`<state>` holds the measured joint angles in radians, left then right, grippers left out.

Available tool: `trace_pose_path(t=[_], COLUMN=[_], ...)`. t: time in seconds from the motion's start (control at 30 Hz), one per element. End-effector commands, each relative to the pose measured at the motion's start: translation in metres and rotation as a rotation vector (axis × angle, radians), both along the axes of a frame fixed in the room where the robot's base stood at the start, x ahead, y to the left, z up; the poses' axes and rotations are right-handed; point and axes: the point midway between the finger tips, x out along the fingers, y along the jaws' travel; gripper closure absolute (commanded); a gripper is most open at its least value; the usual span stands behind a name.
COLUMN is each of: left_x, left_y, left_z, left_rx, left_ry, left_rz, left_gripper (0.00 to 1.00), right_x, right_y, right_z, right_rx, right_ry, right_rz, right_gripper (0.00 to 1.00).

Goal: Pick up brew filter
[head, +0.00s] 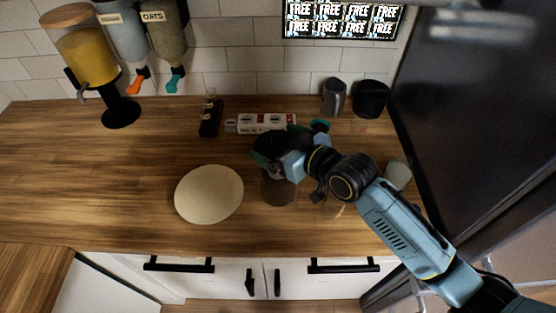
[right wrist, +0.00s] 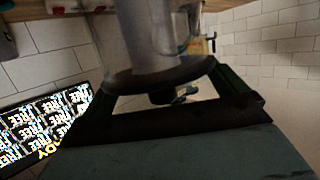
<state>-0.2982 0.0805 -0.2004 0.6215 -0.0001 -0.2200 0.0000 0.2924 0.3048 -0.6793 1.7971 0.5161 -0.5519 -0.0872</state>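The brew filter seems to be the clear, greyish cylinder (head: 279,190) with a dark round top, standing on the counter below my right gripper. In the right wrist view it shows as a grey cylinder (right wrist: 150,35) with a dark disc and a small knob, between the fingers. My right gripper (head: 288,140) is at the top of this vessel, its fingers spread. It also shows in the right wrist view (right wrist: 163,78), one finger on each side of the disc. I cannot tell whether they touch it. My left gripper is not in view.
A round cream board (head: 209,194) lies left of the vessel. Behind are a white-and-red box (head: 266,123) and a dark rack with small bottles (head: 209,118). Two dark cups (head: 334,97) (head: 370,98) and a pale cup (head: 397,174) stand at right.

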Motion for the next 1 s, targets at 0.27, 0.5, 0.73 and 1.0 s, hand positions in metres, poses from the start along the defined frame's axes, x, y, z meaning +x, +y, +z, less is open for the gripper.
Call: trace_pose_path(t=[0.27,0.5,0.73,1.0], left_x=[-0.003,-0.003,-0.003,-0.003], left_y=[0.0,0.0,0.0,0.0], left_z=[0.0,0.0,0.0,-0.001], left_rx=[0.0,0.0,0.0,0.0], left_ry=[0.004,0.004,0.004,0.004], left_rz=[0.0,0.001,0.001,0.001], left_gripper=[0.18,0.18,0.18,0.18], right_x=[0.0,0.0,0.0,0.0], right_y=[0.0,0.0,0.0,0.0], right_z=[0.0,0.002,0.037,0.087], right_rx=[-0.001,0.0,0.002,0.002], right_ry=[0.001,0.0,-0.008,-0.005], right_rz=[0.0,0.001,0.001,0.002], right_gripper=[0.41,0.41,0.41,0.41])
